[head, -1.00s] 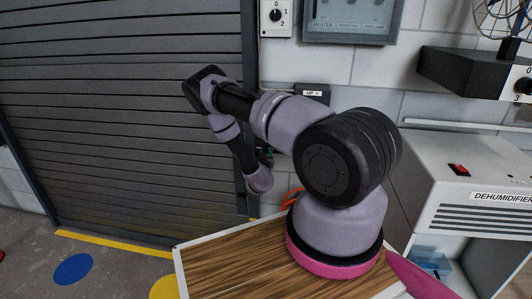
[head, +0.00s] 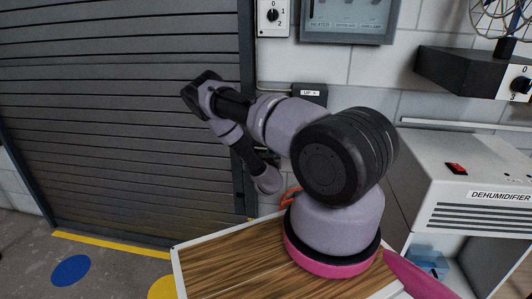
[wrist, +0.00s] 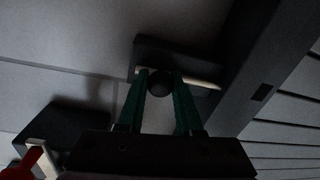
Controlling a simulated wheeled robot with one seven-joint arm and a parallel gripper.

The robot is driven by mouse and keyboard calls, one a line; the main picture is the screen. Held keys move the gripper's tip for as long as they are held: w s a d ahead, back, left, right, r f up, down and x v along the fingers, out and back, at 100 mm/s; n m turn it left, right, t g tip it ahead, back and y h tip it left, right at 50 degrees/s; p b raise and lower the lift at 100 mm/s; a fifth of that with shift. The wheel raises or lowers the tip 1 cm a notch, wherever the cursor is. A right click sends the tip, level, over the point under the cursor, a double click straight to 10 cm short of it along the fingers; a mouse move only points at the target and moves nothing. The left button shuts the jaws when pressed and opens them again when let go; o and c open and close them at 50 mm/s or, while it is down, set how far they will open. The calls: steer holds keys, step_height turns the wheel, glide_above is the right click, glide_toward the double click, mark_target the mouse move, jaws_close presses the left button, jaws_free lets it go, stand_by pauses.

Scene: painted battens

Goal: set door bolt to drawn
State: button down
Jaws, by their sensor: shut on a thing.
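The door bolt (wrist: 203,83) shows in the wrist view as a pale rod in a dark housing, with a round black knob (wrist: 162,87). My gripper (wrist: 161,80) has its two green fingers on either side of the knob and is shut on it. The rod shows on both sides of the fingers, longer on the right. In the head view my own arm hides the bolt and nearly all of the gripper, close to the right edge of the roller shutter (head: 130,120).
A dark post (wrist: 262,85) stands beside the bolt. A dark box (wrist: 70,125) and a red part (wrist: 22,165) are at lower left. In the head view, a dehumidifier (head: 480,180) stands right of my arm, and an UP switch box (head: 310,93) is on the wall.

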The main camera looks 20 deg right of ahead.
steer(key=shift+s+d+f, duration=0.1)
steer(key=shift+s+d, duration=0.05)
steer(key=shift+s, duration=0.05)
steer(key=c, duration=0.6)
jaws_free()
steer(key=v, duration=1)
steer(key=shift+s+a, duration=0.2)
steer(key=shift+s, duration=0.1)
steer(key=shift+w, duration=0.1)
